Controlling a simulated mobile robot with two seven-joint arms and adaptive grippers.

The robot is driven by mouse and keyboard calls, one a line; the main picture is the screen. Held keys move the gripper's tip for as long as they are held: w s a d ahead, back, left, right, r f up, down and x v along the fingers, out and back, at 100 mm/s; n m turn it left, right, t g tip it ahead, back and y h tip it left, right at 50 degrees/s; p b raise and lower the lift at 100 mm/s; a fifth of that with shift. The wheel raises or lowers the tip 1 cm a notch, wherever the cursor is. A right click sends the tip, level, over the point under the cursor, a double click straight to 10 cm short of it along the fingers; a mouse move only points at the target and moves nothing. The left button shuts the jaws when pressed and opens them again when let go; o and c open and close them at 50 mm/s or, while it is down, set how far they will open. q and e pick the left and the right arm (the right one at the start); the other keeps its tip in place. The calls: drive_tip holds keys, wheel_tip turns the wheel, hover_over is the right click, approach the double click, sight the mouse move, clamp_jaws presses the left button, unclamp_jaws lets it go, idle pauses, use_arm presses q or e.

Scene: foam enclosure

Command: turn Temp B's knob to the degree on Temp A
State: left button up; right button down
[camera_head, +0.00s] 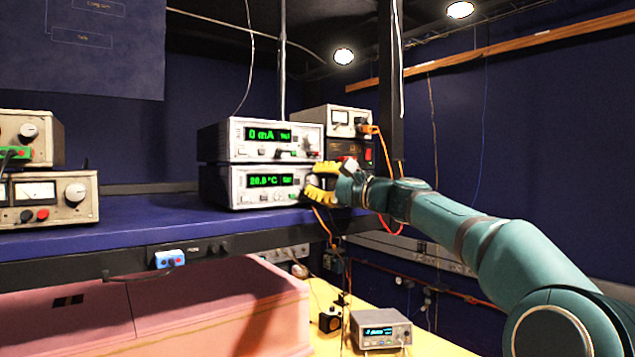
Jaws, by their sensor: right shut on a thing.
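Two white display units are stacked on the blue shelf. The lower unit (222,190) has a green readout that looks like 20.0 °C. The upper unit (213,143) reads about 0 mA. A small grey unit (381,329) with a blue-green display stands on the yellow surface below; its digits are too small to read. I cannot read any Temp A or Temp B label. My right gripper (314,187), with yellow fingers, is at the right end of the lower unit's front. It is shut on the knob there, which the fingers hide. My left gripper is not in view.
Older meter units (80,196) stand on the left of the blue shelf (150,226). Another meter box (345,121) is behind my right gripper. Orange cables hang near my right wrist. A pink case (215,305) sits below the shelf. A dark post rises behind the gripper.

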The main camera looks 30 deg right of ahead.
drive_tip(key=c, duration=0.8)
unclamp_jaws()
drive_tip(key=shift+d, duration=0.1)
drive_tip(key=shift+o, duration=0.2)
